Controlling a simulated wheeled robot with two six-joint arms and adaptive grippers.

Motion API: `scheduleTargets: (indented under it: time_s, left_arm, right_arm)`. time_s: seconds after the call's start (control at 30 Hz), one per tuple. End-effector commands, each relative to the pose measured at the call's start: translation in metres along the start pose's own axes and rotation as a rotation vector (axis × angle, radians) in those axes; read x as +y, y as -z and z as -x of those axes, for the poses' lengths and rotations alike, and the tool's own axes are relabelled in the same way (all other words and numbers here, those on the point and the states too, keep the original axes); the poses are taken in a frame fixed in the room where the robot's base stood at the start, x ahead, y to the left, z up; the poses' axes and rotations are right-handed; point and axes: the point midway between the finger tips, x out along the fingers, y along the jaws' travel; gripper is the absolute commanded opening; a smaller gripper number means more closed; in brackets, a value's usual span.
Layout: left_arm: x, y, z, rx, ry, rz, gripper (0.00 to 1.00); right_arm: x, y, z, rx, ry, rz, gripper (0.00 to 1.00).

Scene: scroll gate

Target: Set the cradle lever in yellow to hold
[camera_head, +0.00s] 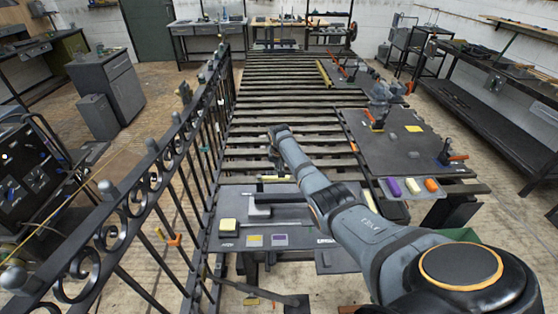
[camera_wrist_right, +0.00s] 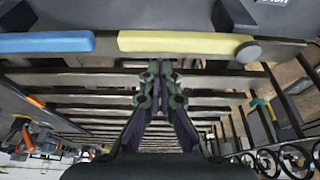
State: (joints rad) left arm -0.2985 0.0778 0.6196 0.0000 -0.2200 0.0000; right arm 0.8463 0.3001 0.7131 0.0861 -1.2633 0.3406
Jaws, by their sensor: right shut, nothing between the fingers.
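In the right wrist view a long yellow bar (camera_wrist_right: 180,43) lies on a dark rail across the top, with a round grey knob (camera_wrist_right: 248,52) at its right end. I cannot tell for sure whether this is the cradle lever, and no hold mark is readable. My right gripper (camera_wrist_right: 158,70) is shut and empty, with its fingertips just below the yellow bar in the picture; touch cannot be told. In the head view my right arm reaches over the slatted bed and its fingers are hidden. My left gripper is not in view.
A blue bar (camera_wrist_right: 47,42) lies left of the yellow one. In the head view a tall scrolled iron gate (camera_head: 160,165) stands left of the slatted bed (camera_head: 275,90). A yellow block (camera_head: 228,226) sits on the near plate. A dark plate (camera_head: 395,150) with fixtures lies right.

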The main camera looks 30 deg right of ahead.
Motion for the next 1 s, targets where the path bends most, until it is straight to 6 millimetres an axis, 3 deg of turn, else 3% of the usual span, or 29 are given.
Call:
scheduleTargets:
  time_s: [0.03, 0.2, 0.63, 1.0]
  left_arm:
    - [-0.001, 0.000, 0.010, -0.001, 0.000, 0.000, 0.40]
    - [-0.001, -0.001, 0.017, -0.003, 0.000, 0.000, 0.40]
    - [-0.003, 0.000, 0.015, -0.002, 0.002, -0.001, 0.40]
    - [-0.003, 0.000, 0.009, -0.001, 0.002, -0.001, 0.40]
  right_arm:
    - [0.000, -0.004, 0.006, -0.001, -0.001, 0.001, 0.00]
    - [0.000, -0.013, 0.006, 0.000, 0.000, 0.000, 0.00]
    - [-0.002, -0.015, 0.005, 0.000, 0.000, -0.004, 0.00]
    - [-0.017, -0.017, 0.005, -0.002, -0.018, -0.057, 0.00]
